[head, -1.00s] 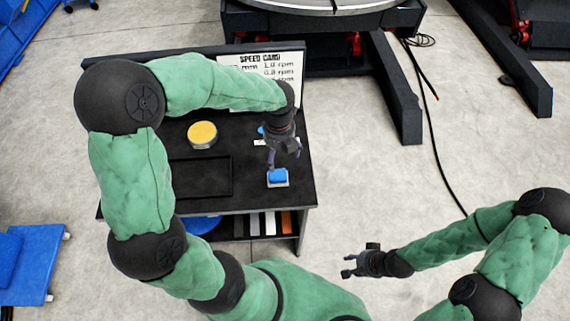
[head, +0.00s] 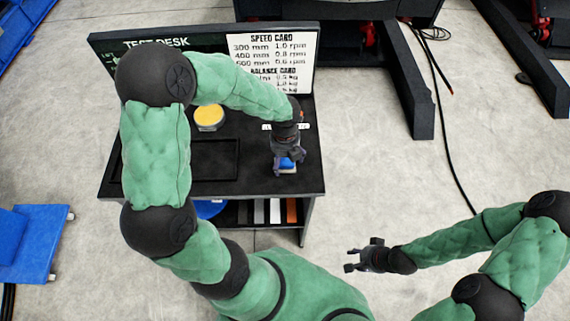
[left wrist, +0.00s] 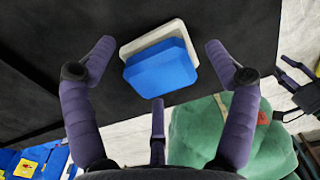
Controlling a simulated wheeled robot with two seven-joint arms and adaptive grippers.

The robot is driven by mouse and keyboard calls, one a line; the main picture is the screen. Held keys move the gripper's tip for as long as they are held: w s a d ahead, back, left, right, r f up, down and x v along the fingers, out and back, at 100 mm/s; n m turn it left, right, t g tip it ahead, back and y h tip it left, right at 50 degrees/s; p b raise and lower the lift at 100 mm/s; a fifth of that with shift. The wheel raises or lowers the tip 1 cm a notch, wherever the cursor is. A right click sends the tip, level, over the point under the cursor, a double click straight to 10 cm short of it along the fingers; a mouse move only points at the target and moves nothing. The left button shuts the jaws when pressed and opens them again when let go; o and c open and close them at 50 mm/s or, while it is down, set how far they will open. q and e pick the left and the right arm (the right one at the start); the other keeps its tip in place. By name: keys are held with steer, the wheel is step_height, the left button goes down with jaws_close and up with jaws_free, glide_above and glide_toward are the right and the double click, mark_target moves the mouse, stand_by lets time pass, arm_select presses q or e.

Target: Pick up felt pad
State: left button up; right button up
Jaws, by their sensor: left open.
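The felt pad (left wrist: 160,65) is a blue block on an off-white base, lying on the black desk top. In the head view the felt pad (head: 287,164) shows only in part, because my left gripper covers much of it. My left gripper (head: 287,158) is open above it. In the left wrist view the fingers of my left gripper (left wrist: 160,68) stand on both sides of the pad, apart from it, with a third finger below it in the picture. My right gripper (head: 349,260) is empty, its fingers spread, over the floor right of the desk.
The desk (head: 262,182) also holds an empty black tray (head: 212,176) and a yellow-topped round tin (head: 209,117). A speed card (head: 268,62) stands on its back panel. A shelf below holds several coloured strips (head: 274,211). A black cable lies on the floor at right.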

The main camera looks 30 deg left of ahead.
mark_target(285, 159)
arm_select(q)
steer(key=shift+f, duration=0.1)
steer(key=c, duration=1.4)
steer(key=shift+r+p, duration=0.35)
steer(key=shift+r, duration=0.3)
step_height(285, 159, up, 2)
steer(key=shift+r+p, duration=0.2)
steer(key=shift+p, duration=0.4)
steer(key=shift+s+d+r+p, duration=0.6)
steer(key=shift+s+d+r, duration=0.9)
steer(key=shift+d, duration=0.35)
steer(key=shift+s+d+r+p, duration=0.55)
steer(key=shift+s+d+r, duration=0.85)
steer(key=shift+d+r, duration=0.35)
steer(key=shift+s+d+r+p, duration=0.6)
steer(key=shift+s+d+r, duration=0.85)
steer(key=shift+d, duration=0.5)
